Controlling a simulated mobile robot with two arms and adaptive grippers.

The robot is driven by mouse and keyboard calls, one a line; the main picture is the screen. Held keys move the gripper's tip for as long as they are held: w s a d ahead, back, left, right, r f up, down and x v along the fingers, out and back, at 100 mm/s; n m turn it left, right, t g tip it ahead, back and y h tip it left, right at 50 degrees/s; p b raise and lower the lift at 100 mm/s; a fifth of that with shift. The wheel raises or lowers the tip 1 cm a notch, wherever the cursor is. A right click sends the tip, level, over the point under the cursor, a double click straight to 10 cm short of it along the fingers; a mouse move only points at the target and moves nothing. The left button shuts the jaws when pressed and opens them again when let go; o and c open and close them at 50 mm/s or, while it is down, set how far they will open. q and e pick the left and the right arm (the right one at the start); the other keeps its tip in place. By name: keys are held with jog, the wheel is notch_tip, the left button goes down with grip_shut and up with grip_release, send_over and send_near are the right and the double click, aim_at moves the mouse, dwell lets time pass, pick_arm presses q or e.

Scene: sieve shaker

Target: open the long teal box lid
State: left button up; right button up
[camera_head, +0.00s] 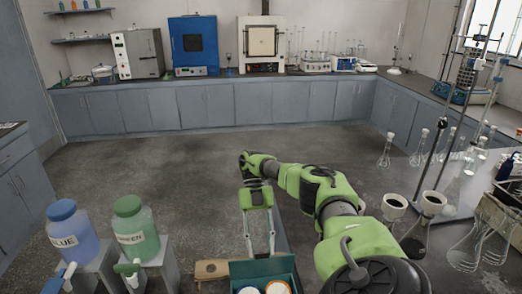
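A teal box (263,267) is at the bottom edge of the head view, and its near part is cut off. A white round top (248,290) and an orange-rimmed one (277,287) show at its near side. I cannot tell whether the teal panel behind them is a raised lid or the box's back wall. My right gripper (260,252) hangs fingers down just above the box's far edge. Its two thin fingers are apart with nothing between them. I cannot tell if they touch the box. My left gripper is not in view.
A blue bottle (73,235) and a green bottle (135,228) with taps stand on grey stands at the left. A wooden piece (211,270) lies left of the box. Glass flasks (465,250) and stands crowd the right bench. Open floor lies beyond.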

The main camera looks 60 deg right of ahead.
jog(key=shift+o, duration=1.3)
jog(key=shift+f, duration=0.3)
jog(key=shift+w+d, duration=0.2)
jog(key=shift+w, duration=0.1)
jog(key=shift+s+a+r, duration=0.1)
jog(key=shift+r, duration=0.45)
notch_tip(320, 180, up, 9)
